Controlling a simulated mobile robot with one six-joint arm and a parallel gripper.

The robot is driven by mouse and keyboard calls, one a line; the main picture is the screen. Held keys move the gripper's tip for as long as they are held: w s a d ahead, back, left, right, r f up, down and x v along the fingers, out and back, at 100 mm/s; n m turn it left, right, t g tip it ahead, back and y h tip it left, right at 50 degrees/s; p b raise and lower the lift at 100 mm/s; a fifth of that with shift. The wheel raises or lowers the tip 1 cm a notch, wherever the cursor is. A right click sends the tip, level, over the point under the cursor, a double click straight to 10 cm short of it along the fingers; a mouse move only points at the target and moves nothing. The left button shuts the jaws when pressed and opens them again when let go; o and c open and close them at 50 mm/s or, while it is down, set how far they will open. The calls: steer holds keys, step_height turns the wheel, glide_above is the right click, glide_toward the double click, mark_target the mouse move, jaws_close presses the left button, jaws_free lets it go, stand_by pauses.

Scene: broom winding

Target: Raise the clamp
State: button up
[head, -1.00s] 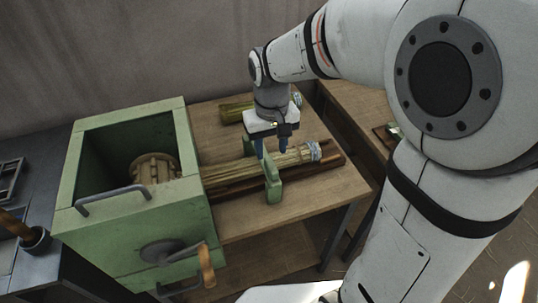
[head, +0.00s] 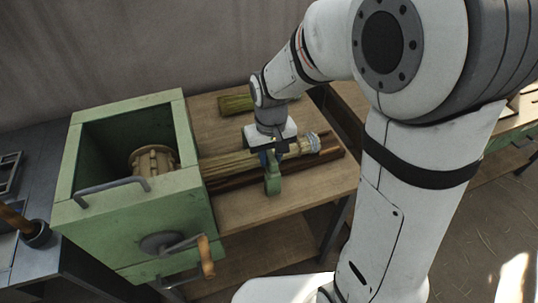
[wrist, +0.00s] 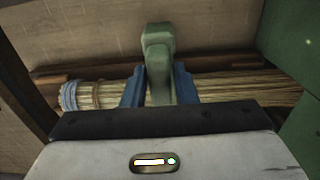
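The clamp (head: 273,184) is a green upright piece standing across the broom bundle on the wooden table, right of the green box. It also shows in the wrist view (wrist: 158,62). My gripper (head: 270,158) is down over it, with one blue finger on each side. In the wrist view my gripper (wrist: 160,86) has its fingers close against the clamp's sides, seemingly shut on it. The straw bundle (head: 230,164) lies under the clamp, its bound blue-and-white end to the right. My gripper hides the clamp's upper part in the head view.
The green box (head: 135,228) stands left of the clamp, with a round wooden part (head: 152,161) inside and a crank (head: 206,257) in front. A dark wooden rail runs beside the held bundle. The table's front strip is clear.

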jaws_close()
